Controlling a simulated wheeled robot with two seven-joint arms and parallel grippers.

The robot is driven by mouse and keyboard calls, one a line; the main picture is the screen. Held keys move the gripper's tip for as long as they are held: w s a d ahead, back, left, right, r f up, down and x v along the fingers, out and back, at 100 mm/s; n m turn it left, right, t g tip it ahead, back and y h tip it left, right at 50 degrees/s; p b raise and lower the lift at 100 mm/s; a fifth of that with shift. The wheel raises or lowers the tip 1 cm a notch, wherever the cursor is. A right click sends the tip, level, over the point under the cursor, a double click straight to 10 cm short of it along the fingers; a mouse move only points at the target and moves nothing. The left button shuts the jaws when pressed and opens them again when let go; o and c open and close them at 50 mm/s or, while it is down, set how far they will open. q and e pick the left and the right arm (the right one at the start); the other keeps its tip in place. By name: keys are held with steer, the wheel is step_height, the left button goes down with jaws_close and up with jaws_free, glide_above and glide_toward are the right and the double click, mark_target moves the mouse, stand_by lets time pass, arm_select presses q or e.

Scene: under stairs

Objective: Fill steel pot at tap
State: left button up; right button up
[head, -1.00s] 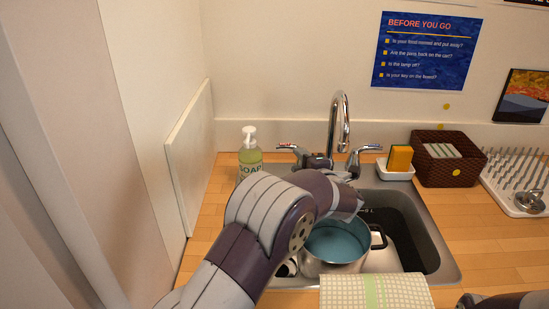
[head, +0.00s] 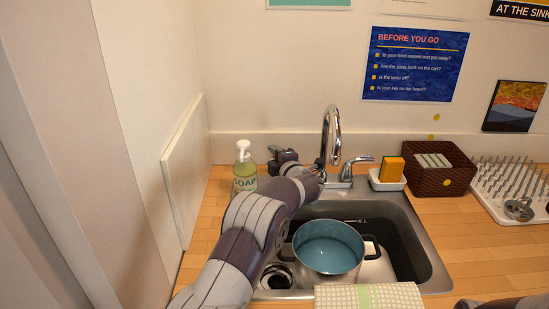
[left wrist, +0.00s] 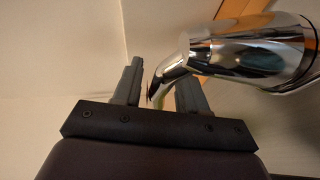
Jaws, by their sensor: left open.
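The steel pot (head: 328,265) with dark side handles stands upright in the sink (head: 432,262). Its inside looks blue; I cannot tell how much of that is water. The chrome tap (head: 333,135) arches behind the pot, and I see no stream from its spout. The right tap lever (head: 360,160) is in plain view. My left gripper (head: 284,157) is at the tap's left side, mostly covering the left lever. In the left wrist view the open fingers (left wrist: 158,88) have a chrome lever (left wrist: 235,55) beside them, its narrow dark end reaching between them.
A soap bottle (head: 244,168) stands left of my left gripper. A sponge (head: 391,168) in a white dish, a brown basket (head: 440,168) and a drying rack (head: 510,185) line the right side. A checked cloth (head: 368,297) hangs at the sink's front edge.

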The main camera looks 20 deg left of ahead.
arm_select(q)
steer(key=shift+c, duration=0.2)
jaws_close()
steer(key=r+n+g+y+p, duration=0.1)
steer(key=p, duration=0.1)
steer(key=shift+s+d+p, duration=0.1)
steer(key=shift+s+p, duration=0.3)
steer(key=shift+s+f+n+g+y, duration=0.25)
steer(key=shift+f+n+g+y, duration=0.05)
steer(key=shift+n+g+y, duration=0.3)
steer(key=shift+s+f+n+g+y, duration=0.15)
steer(key=shift+s+n+g+y, duration=0.2)
steer(key=shift+n+g, duration=0.2)
steer(key=shift+o, duration=0.2)
jaws_free()
